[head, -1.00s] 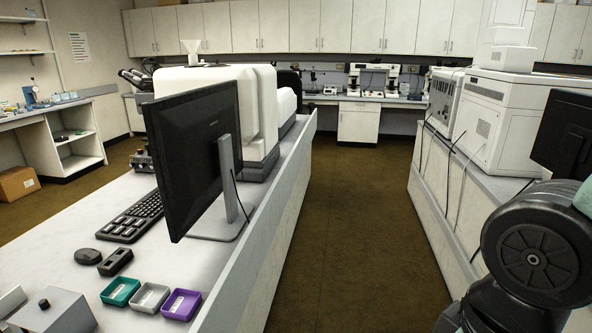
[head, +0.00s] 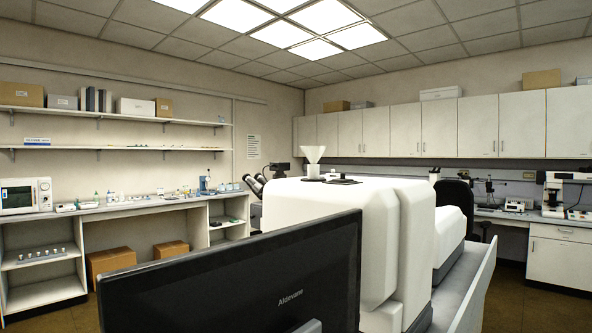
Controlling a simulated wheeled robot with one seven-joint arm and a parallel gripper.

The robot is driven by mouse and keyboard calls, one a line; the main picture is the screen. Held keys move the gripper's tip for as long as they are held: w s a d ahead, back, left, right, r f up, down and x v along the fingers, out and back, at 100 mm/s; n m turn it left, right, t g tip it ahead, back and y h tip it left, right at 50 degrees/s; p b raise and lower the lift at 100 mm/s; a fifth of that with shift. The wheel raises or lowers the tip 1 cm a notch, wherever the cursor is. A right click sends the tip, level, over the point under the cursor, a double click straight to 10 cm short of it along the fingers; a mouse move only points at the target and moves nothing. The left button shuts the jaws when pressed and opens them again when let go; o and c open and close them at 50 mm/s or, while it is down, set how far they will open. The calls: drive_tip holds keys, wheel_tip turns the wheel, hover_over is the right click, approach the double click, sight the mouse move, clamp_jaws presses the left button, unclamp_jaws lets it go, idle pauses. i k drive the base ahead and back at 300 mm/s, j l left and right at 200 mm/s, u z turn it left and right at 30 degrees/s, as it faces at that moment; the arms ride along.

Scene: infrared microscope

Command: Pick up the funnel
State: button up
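The funnel (head: 313,158) is pale and translucent, with a wide cone at the top and a narrow lower part. It stands upright on top of the large white microscope housing (head: 330,215), near the housing's back edge. A flat dark piece (head: 343,181) lies beside it on the right. My gripper is not in view, so its state and its distance from the funnel do not show.
A black monitor (head: 235,280) stands in front of the housing and hides its lower part. Black eyepieces (head: 256,184) stick out at the housing's left. A wall bench (head: 130,210) with small bottles runs along the left. Cabinets (head: 440,128) hang at the back.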

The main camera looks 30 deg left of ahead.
sight(313, 154)
drive_tip(key=i+l+u, duration=0.25)
drive_tip(key=i+u, duration=0.25)
drive_tip(key=i+l+u, duration=0.3)
drive_tip(key=u, duration=0.2)
drive_tip(key=i+l+u, duration=0.25)
drive_tip(key=l+u, duration=0.25)
drive_tip(key=i+l+u, duration=0.15)
drive_tip(key=l+u, duration=0.35)
drive_tip(key=l, duration=0.2)
